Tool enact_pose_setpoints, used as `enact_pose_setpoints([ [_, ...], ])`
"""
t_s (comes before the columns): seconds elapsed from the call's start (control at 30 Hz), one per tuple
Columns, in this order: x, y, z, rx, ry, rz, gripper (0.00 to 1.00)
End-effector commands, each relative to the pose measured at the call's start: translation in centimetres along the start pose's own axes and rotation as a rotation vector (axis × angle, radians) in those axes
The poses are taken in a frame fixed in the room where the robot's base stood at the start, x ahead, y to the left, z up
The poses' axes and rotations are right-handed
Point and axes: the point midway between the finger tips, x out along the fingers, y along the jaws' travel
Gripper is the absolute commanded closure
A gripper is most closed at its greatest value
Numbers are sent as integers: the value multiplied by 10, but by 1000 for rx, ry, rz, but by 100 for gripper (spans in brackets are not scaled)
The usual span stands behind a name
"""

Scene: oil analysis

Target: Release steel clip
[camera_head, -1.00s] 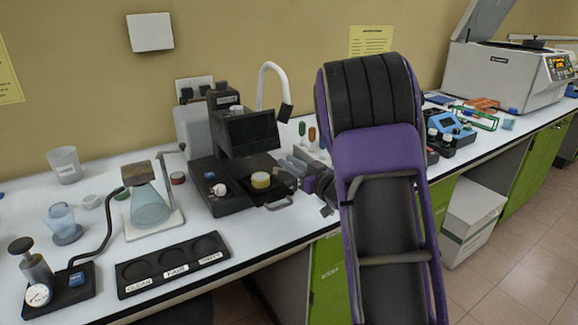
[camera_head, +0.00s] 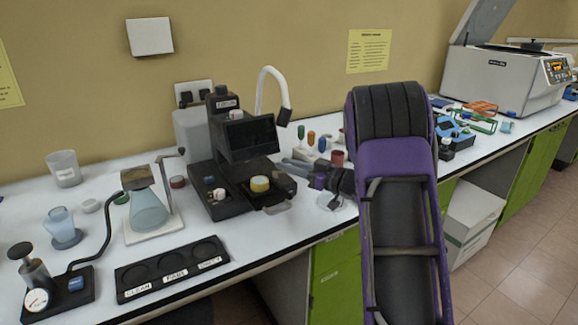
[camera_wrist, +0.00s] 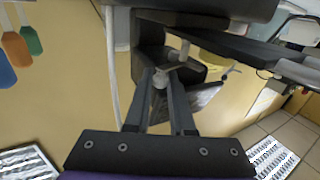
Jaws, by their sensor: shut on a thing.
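My gripper (camera_head: 298,166) reaches left from my purple arm to the right side of the black instrument (camera_head: 240,160) on the bench. In the wrist view, the two dark fingers of my gripper (camera_wrist: 160,88) are closed around a small grey metal piece, which looks like the steel clip (camera_wrist: 160,77). A thin metal rod shows just above it, against the dark body of the instrument (camera_wrist: 150,45). The clip cannot be made out in the head view. A yellow-topped round part (camera_head: 260,184) sits on the instrument's front stage.
A white dish (camera_head: 335,203) and a red cup (camera_head: 337,157) stand close to my gripper. A black tray with labelled wells (camera_head: 172,272) and a flask (camera_head: 148,208) are at the left. Blue equipment (camera_head: 453,130) stands behind my arm.

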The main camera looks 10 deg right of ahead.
Motion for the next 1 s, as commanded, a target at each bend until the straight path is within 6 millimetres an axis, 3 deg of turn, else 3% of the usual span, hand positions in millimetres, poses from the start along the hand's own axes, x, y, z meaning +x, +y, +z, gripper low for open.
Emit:
enact_pose_setpoints([
  [0.07, 0, 0, -1, -1, 1, 0, 100],
  [0.1, 0, 0, -1, -1, 1, 0, 77],
  [0.27, 0, 0, 0, -1, 1, 0, 49],
  [0.67, -8, 0, 0, 0, 0, 2, 49],
  [0.77, -22, 1, -1, 0, 0, 4, 49],
  [1.0, -80, 1, -1, 0, 0, 6, 49],
])
